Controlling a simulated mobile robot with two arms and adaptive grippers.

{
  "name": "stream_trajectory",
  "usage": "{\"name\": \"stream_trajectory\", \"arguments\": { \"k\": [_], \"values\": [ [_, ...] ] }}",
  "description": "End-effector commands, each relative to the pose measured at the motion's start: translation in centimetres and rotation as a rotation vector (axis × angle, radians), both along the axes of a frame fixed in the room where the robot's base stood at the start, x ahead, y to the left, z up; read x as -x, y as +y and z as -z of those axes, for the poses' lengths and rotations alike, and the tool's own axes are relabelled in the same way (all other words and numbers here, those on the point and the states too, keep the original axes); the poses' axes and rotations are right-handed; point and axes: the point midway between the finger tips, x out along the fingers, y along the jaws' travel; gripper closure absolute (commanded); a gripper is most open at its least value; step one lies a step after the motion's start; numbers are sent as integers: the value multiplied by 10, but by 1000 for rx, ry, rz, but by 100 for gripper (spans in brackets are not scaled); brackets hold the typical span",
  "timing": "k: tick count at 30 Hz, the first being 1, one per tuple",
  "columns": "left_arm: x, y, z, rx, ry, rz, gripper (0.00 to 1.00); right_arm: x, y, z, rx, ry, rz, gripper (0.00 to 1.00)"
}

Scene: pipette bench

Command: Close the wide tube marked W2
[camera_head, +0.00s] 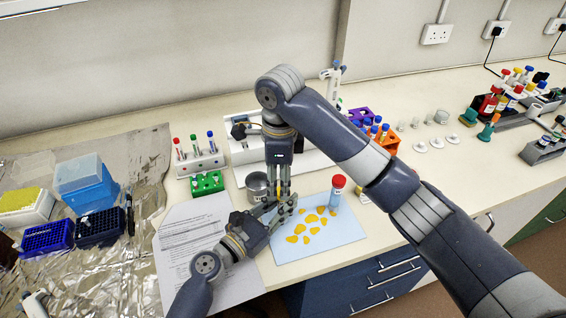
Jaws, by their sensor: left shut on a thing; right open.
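My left gripper (284,206) comes in low from the left over the blue mat's (350,232) left edge. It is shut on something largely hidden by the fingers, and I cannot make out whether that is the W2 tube. My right gripper (279,194) points down just above and behind the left fingers. It is open, with its fingertips very close to the left ones. A wide tube with a red cap (338,181) stands upright at the mat's back right. No W2 mark is readable.
Yellow patches (311,219) dot the mat. A metal pot (257,186) and a green rack (207,184) stand left of my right gripper. A white rack (199,163) holds capped tubes. Purple and orange racks (388,141) stand behind my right arm. Paper (190,235) lies left.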

Motion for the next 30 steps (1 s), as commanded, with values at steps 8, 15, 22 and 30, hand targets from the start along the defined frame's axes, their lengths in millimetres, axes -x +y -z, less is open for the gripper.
{"name": "stream_trajectory", "arguments": {
  "k": [8, 15, 22, 30],
  "values": [
    [0, 0, 0, -1, 1, -1, 100, -1, 3, -13, 6, -22, -520, 56],
    [0, 0, 0, 0, 0, -1, 100, -2, 4, -21, 18, -35, -963, 56],
    [0, 0, 0, -1, -1, -1, 100, -2, 3, -28, 30, -40, -1385, 56],
    [0, 0, 0, -1, -1, -1, 100, -1, 2, -36, 42, -42, -1875, 56]
  ]
}}
